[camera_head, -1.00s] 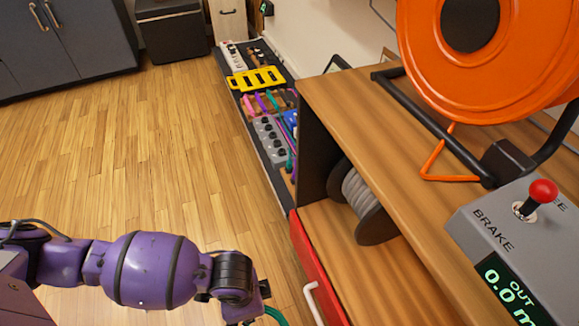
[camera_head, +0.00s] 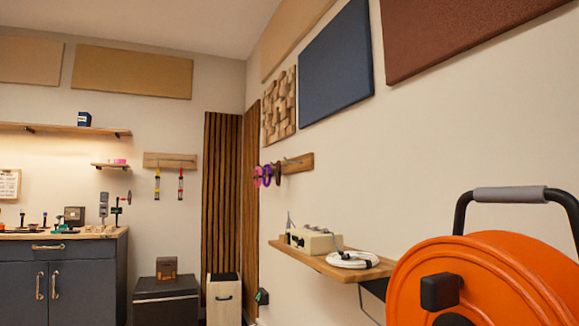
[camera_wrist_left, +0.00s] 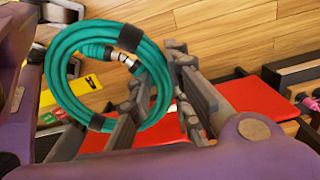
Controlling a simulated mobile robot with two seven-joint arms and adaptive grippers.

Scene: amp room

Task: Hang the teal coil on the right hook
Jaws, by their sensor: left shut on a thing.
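The teal coil (camera_wrist_left: 63,92) is a looped cable with black bands and a metal-tipped plug, seen in the left wrist view. My left gripper (camera_wrist_left: 155,88) is shut on the right side of its loop, and most of the loop sticks out to the left. In the head view a wooden hook rail (camera_head: 299,163) is on the right wall, with pink, purple and dark coils (camera_head: 267,175) toward its left end. A thin peg (camera_head: 291,161) stands out right of them and looks empty. Neither of my grippers shows in the head view.
A wall shelf (camera_head: 335,266) with a beige device and a white cable coil (camera_head: 352,259) is below the rail. A large orange reel (camera_head: 480,285) fills the lower right. Another rail (camera_head: 170,160) with hanging tools is on the far wall.

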